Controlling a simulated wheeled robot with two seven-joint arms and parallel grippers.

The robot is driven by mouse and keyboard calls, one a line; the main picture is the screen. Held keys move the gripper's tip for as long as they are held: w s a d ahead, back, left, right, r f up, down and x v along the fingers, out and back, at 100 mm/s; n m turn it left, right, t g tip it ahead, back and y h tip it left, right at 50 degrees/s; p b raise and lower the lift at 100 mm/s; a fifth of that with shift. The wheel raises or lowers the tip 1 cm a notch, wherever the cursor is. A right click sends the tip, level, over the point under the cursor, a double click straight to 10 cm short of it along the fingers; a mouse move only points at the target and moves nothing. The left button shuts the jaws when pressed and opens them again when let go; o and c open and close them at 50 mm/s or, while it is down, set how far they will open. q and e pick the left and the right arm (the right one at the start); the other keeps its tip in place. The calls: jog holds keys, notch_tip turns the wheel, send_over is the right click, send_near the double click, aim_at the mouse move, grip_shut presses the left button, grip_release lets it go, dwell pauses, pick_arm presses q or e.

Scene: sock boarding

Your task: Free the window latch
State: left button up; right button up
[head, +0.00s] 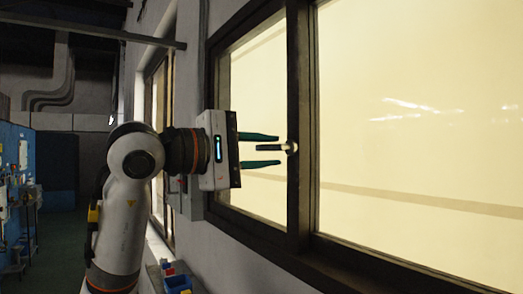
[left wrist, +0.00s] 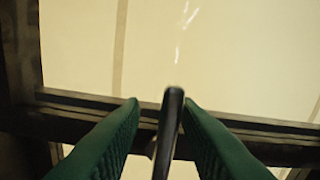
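The window latch (head: 272,148) is a dark lever with a pale round base on the window's upright frame bar (head: 299,200). The lever points left in the head view, toward my left gripper (head: 277,150). My left gripper's two green fingers are apart, one above and one below the lever. In the left wrist view the dark lever (left wrist: 170,125) runs between the fingers of my left gripper (left wrist: 160,104). There it lies nearer the right finger, with a clear gap to the left one. Whether it touches the right finger I cannot tell. My right gripper is not in view.
Bright window panes (head: 420,120) lie on both sides of the frame bar. A dark sill (head: 370,275) runs along the bottom. A grey wall box (head: 190,195) is behind my left arm. Small coloured bins (head: 176,280) stand low beside it.

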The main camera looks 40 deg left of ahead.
pick_arm(q)
jog(key=shift+s+a, duration=0.15)
jog(key=shift+a, duration=0.05)
grip_shut()
jog(key=shift+a+r+m+p, duration=0.1)
jog(key=shift+r+m+p, duration=0.2)
jog(key=shift+m+p, duration=0.1)
jog(key=shift+r+m, duration=0.1)
jog(key=shift+m, duration=0.4)
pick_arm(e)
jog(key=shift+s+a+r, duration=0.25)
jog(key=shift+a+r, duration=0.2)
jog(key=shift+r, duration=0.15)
pick_arm(q)
grip_release()
jog(key=shift+o, duration=0.8)
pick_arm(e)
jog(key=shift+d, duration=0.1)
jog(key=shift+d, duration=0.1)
